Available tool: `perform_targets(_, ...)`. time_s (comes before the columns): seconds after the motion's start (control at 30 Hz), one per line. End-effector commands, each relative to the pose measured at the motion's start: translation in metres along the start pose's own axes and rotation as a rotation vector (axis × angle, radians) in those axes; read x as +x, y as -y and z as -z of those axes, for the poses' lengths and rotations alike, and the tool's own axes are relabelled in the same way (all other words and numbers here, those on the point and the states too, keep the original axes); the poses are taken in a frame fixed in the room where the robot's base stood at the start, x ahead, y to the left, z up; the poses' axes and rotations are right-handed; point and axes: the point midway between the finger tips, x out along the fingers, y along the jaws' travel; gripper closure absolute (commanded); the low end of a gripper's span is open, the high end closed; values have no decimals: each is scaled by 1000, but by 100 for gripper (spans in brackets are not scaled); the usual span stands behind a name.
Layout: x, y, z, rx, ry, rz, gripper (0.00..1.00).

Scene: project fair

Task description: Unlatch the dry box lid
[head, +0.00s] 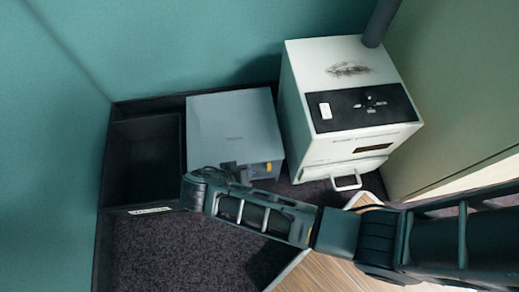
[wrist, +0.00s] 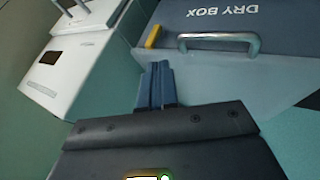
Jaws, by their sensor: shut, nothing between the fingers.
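The dry box (head: 235,120) is a grey box in the head view, and its lid looks closed. In the wrist view its dark face (wrist: 285,25) carries upside-down "DRY BOX" lettering and a metal bar handle (wrist: 219,38). A small yellow latch (wrist: 152,36) sits left of the handle, at the edge of that face; it also shows in the head view (head: 269,167). My gripper (wrist: 157,72) is shut and empty, its fingertips just below the latch in the wrist view. I cannot tell whether they touch the box. My arm partly hides the box's front in the head view.
A white machine (head: 340,62) with a black control panel and a handled drawer stands right of the dry box. An open black bin (head: 145,160) stands to the left. Teal walls close off the back. Dark carpet (head: 160,250) lies clear in front.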

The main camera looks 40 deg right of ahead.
Motion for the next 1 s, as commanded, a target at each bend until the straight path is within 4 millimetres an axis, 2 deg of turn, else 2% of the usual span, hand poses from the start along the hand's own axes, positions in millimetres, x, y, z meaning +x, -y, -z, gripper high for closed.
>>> perform_targets(0.37,5,0,-1,0,1,-1,100)
perform_targets(0.47,17,0,-1,-1,1,-1,100)
perform_targets(0.8,76,0,-2,-1,3,-1,100)
perform_targets(1.0,96,0,-1,-1,1,1,100)
